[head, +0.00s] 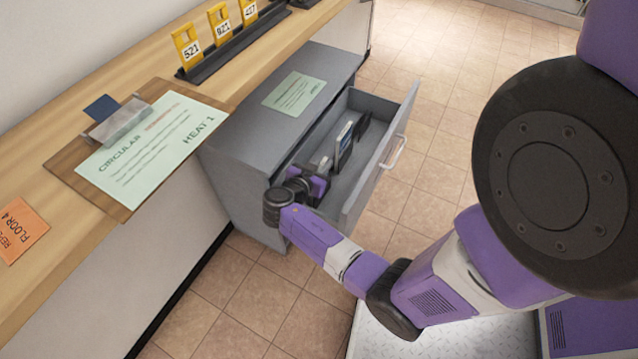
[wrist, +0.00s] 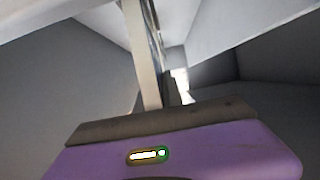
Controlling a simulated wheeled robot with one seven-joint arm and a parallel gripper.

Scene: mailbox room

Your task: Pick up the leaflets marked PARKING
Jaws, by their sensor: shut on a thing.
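My gripper (head: 319,172) is down inside the open grey drawer, at its near end. In the wrist view a pale, narrow thing (wrist: 142,55) rises edge-on from my gripper, which is shut on it. I cannot read any PARKING mark on it, so I cannot tell if it is the leaflets. A thin upright item with a blue and white edge (head: 344,146) stands in the drawer beyond my gripper. A small dark item (head: 362,125) is just past it. My wrist hides part of the drawer's near end.
The drawer front (head: 382,165) with its handle stands pulled out from the grey cabinet (head: 240,170). A green sheet (head: 294,93) lies on the cabinet top. The wooden counter (head: 60,140) holds a CIRCULAR clipboard (head: 150,150), an orange card (head: 18,232) and yellow numbered tags (head: 187,46).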

